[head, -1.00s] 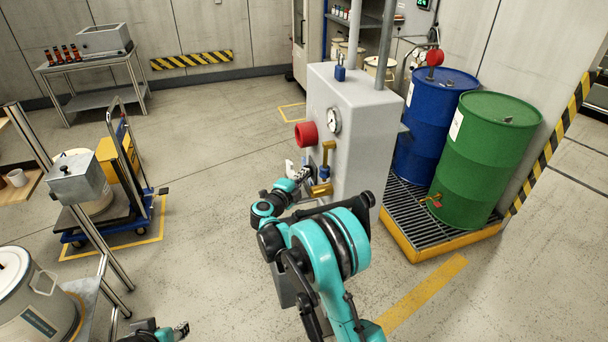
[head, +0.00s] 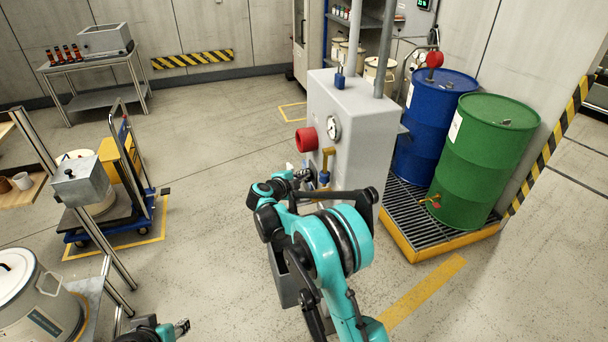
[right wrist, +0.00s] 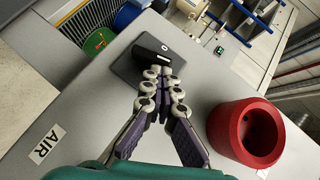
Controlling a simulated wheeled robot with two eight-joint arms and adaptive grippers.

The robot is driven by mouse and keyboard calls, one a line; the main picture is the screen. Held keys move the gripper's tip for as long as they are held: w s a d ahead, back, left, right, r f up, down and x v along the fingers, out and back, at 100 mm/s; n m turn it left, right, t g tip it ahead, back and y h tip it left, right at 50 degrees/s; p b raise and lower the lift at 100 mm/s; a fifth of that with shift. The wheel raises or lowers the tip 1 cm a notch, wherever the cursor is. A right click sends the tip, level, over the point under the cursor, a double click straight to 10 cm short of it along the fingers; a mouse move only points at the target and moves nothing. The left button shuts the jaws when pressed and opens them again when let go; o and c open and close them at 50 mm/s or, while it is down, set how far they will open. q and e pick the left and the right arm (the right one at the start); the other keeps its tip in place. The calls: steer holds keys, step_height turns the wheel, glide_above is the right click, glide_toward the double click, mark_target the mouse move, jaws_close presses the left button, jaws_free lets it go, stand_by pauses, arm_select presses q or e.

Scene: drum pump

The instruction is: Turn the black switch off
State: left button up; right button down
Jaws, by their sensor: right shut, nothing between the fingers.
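The black switch (right wrist: 151,56) shows in the right wrist view as a black lever on a dark grey plate (right wrist: 131,70) on the grey cabinet. My right gripper (right wrist: 162,74) is shut and empty, its fingertips right at the switch's lower edge. I cannot tell if they touch it. In the head view my right gripper (head: 301,172) is at the front of the grey cabinet (head: 365,140), partly hidden, and the switch does not show there. My left gripper (head: 181,328) is low at the bottom edge, away from the cabinet, too small to read.
A red round collar (head: 306,139) sticks out of the cabinet; it is close right of my fingers in the right wrist view (right wrist: 225,133). A gauge (head: 333,127) and a brass valve (head: 327,158) are beside it. Blue (head: 432,130) and green (head: 478,160) drums stand right.

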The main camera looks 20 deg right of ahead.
steer(key=shift+w+r+n+g+y+p, duration=0.2)
steer(key=shift+w+n+g+y+p, duration=0.15)
steer(key=shift+g+p, duration=0.2)
steer(key=n+g+p, duration=0.1)
steer(key=w+n+g+p, duration=0.1)
steer(key=g+p, duration=0.1)
steer(key=w+n+g+p, duration=0.1)
steer(key=g, duration=0.1)
steer(key=shift+w+r+y, duration=0.2)
steer(key=shift+r+y, duration=0.05)
steer(key=shift+y, duration=0.1)
stand_by(0.3)
steer(key=shift+w+p, duration=0.1)
steer(key=shift+p, duration=0.2)
steer(key=shift+w+f, duration=0.1)
steer(key=shift+w, duration=0.1)
steer(key=shift+s+r+p, duration=0.1)
steer(key=shift+r+p, duration=0.35)
steer(key=shift+r, duration=0.4)
